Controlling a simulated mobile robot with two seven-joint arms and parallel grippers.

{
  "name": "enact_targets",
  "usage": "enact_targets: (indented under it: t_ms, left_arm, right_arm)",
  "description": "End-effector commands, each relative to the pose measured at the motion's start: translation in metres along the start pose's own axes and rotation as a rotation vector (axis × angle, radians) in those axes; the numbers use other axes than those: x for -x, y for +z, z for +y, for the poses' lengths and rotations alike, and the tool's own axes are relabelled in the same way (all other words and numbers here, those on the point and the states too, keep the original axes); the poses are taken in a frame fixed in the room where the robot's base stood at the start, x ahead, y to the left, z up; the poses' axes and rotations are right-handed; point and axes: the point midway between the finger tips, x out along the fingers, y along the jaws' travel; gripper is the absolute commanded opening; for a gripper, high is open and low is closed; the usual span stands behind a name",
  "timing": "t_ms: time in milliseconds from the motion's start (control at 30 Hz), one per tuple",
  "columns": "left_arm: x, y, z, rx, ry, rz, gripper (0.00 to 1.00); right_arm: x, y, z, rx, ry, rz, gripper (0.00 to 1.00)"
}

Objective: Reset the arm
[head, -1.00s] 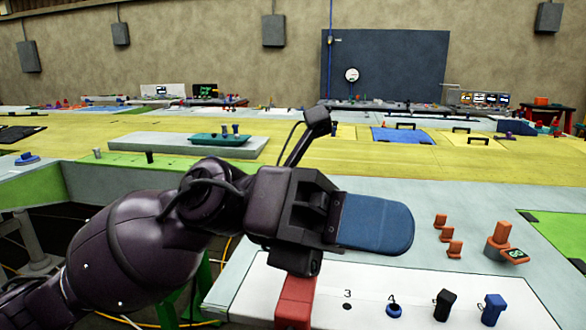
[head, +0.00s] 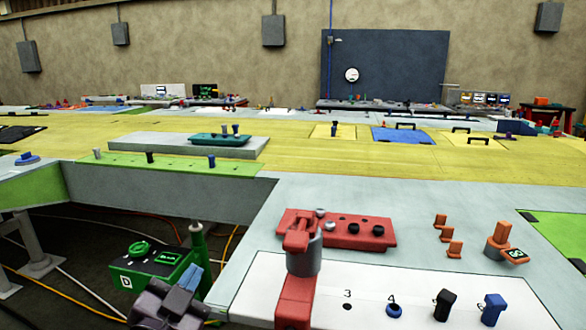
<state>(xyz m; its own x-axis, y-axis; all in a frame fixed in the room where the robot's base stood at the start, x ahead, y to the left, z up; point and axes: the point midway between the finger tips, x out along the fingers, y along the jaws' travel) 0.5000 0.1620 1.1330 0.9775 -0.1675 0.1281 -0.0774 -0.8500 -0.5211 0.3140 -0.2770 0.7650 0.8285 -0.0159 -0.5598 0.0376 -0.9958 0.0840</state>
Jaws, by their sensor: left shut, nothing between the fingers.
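My left gripper (head: 193,276) is low in the head view, left of the centre, with its dark wrist at the bottom edge and blue fingers pointing up. It is shut and holds nothing. It hangs beside the near left edge of the grey table, in front of a dark green box marked D (head: 150,272). My right gripper is not in view.
The grey table carries a red block with several knobs (head: 362,232), a red stand with a grey cylinder (head: 303,262), a white panel (head: 262,285) with numbered pieces, and orange pieces (head: 499,243). Cables cross the floor at left. A green-topped ledge (head: 180,163) lies beyond.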

Motion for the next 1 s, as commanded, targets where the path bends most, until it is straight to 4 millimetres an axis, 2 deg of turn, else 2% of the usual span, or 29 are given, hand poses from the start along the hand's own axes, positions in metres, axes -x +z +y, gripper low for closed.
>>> enact_targets:
  t_ms: [33, 167, 200, 300, 400, 600, 1000]
  left_arm:
    - [0.013, 0.029, 0.002, 0.041, 0.009, -0.115, 0.00]
    - [0.054, 0.094, 0.009, 0.139, 0.036, -0.400, 0.00]
    - [0.069, 0.112, 0.013, 0.169, 0.046, -0.488, 0.00]
    - [0.112, 0.152, 0.022, 0.240, 0.073, -0.703, 0.00]
    - [0.153, 0.180, 0.030, 0.297, 0.098, -0.881, 0.00]
    - [0.213, 0.207, 0.042, 0.373, 0.136, -1.116, 0.00]
    - [0.300, 0.226, 0.057, 0.475, 0.195, -1.426, 0.00]
  right_arm:
    - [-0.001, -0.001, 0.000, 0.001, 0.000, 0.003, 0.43]
    - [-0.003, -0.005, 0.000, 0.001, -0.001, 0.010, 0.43]
    - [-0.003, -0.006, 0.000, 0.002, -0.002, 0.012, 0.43]
    - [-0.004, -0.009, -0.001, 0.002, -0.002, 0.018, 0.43]
    - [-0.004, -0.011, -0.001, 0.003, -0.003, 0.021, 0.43]
    - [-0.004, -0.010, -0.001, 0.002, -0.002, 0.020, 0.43]
    - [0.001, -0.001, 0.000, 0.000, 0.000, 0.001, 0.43]
